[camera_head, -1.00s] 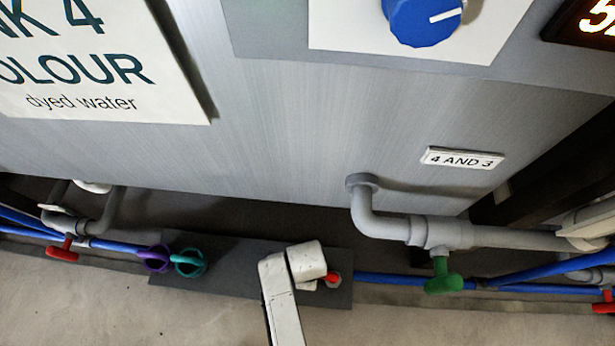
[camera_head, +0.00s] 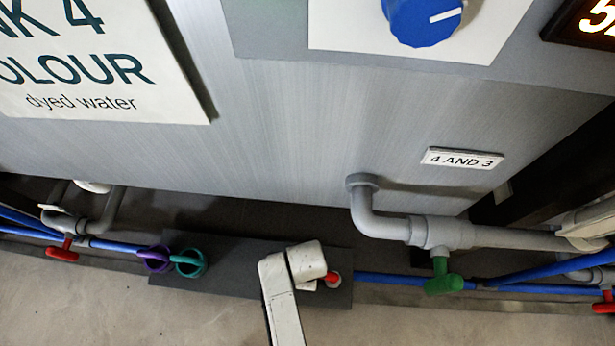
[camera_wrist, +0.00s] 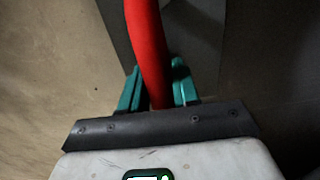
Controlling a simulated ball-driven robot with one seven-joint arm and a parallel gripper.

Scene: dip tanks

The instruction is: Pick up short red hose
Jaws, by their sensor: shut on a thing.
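The short red hose (camera_wrist: 146,40) runs up from between the jaws to the top edge in the wrist view. My gripper (camera_wrist: 158,84) has teal fingers on both sides of the hose and is shut on it. In the head view a small red part of the hose (camera_head: 332,278) shows just right of my white wrist, over the dark mat. The rest of the hose is hidden there by my arm, and the fingers do not show.
Purple (camera_head: 155,259) and teal (camera_head: 189,263) ring-shaped things sit on the left of the dark mat (camera_head: 235,280). A grey pipe (camera_head: 390,228) with a green valve handle (camera_head: 443,277) is at right. Blue pipes run along the tank's foot. The tank wall (camera_head: 280,110) rises behind.

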